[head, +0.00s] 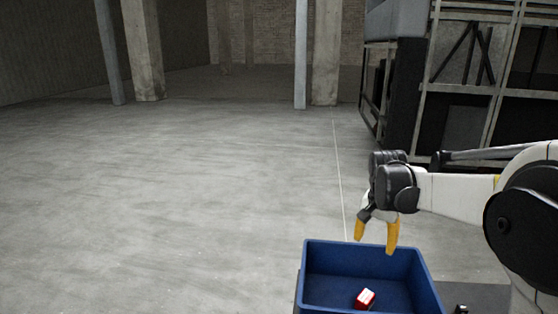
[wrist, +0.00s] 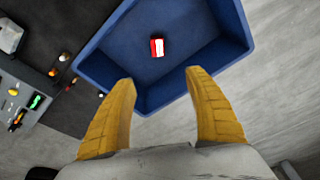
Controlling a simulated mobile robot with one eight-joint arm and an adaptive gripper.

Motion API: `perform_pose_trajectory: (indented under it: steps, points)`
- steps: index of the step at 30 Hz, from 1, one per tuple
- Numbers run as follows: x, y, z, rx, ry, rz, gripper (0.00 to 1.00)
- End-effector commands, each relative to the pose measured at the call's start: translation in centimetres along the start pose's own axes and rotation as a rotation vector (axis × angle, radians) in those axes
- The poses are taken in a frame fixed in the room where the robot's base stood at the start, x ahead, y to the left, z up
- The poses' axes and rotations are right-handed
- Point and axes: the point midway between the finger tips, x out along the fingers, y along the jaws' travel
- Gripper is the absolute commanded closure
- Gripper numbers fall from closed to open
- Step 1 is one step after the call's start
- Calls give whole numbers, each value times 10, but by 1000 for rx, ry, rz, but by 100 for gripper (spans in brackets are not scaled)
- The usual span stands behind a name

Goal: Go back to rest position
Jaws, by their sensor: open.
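My gripper (head: 376,240) has two yellow fingers and is above the blue bin, near its far side. In the wrist view my gripper (wrist: 160,85) is open, with nothing between the fingers. A small red and white object (head: 365,299) lies on the floor of the bin, apart from the fingers; it also shows in the wrist view (wrist: 157,46). My arm reaches in from the right of the head view.
The blue bin (head: 428,284) stands at the bottom of the head view; its rim (wrist: 235,50) is close below my fingers. Dark metal shelving (head: 470,90) stands at the back right. Concrete pillars (head: 145,50) stand far back. The grey floor (head: 170,190) at left is clear.

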Motion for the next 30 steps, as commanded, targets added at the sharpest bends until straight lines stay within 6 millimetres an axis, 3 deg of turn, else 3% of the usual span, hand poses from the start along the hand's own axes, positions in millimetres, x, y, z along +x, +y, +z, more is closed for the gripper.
perform_pose_trajectory:
  steps: [9,14,18,24,30]
  points:
    - [-27,31,114,-272,140,-120,38]
    - [-19,53,173,-407,220,-171,38]
    - [-1,72,221,-517,293,-210,38]
    - [27,90,266,-625,370,-243,38]
    - [35,95,278,-661,397,-253,38]
